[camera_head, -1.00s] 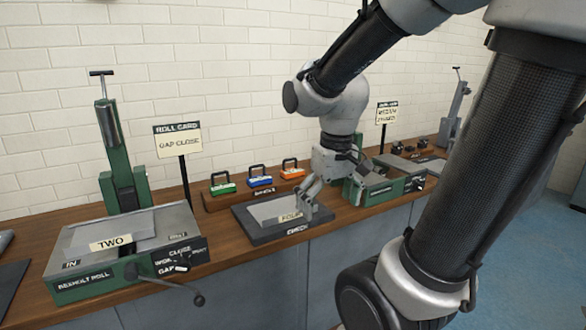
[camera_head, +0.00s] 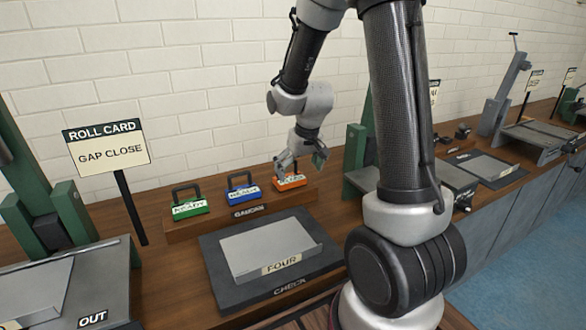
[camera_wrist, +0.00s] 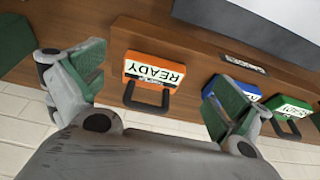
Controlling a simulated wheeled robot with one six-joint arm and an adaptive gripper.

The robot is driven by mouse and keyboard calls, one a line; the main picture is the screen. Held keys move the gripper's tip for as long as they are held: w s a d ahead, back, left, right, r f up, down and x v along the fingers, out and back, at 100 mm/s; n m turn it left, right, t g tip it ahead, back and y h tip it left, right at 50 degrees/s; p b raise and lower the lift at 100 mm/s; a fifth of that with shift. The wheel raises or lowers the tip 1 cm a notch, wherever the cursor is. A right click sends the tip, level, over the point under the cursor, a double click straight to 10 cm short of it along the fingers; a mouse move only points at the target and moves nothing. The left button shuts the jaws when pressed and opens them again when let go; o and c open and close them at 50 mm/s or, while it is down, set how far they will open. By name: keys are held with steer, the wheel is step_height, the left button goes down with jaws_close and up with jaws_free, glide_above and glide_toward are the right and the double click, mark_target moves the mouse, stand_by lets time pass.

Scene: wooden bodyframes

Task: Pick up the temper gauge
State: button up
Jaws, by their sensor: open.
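Three block gauges with black loop handles stand on a wooden rack: a green gauge (camera_head: 188,207), a blue gauge (camera_head: 243,194) and an orange gauge (camera_head: 289,184). No readable label names one as the temper gauge. In the wrist view the orange gauge (camera_wrist: 152,75) reads READY and lies between my spread fingers, its handle toward me; the blue gauge (camera_wrist: 222,90) and green gauge (camera_wrist: 290,110) are to its right. My gripper (camera_head: 301,160) is open and empty, just above and behind the orange gauge. It also shows in the wrist view (camera_wrist: 158,88).
A dark CHECK plate (camera_head: 222,278) bearing a grey sheet marked FOUR (camera_head: 268,245) lies in front of the rack. A ROLL CARD sign (camera_head: 104,146) reading GAP CLOSE stands left. Green roll machines flank the rack. The brick wall (camera_head: 200,80) is close behind.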

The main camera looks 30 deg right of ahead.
mark_target(290, 177)
steer(key=w, duration=0.2)
steer(key=w+t, duration=0.1)
steer(key=shift+d+r, duration=0.2)
steer(key=shift+d, duration=0.05)
steer(key=x, duration=0.7)
steer(key=shift+w+a, duration=0.15)
steer(key=shift+w, duration=0.15)
steer(key=c, duration=0.9)
steer(key=shift+c, duration=0.2)
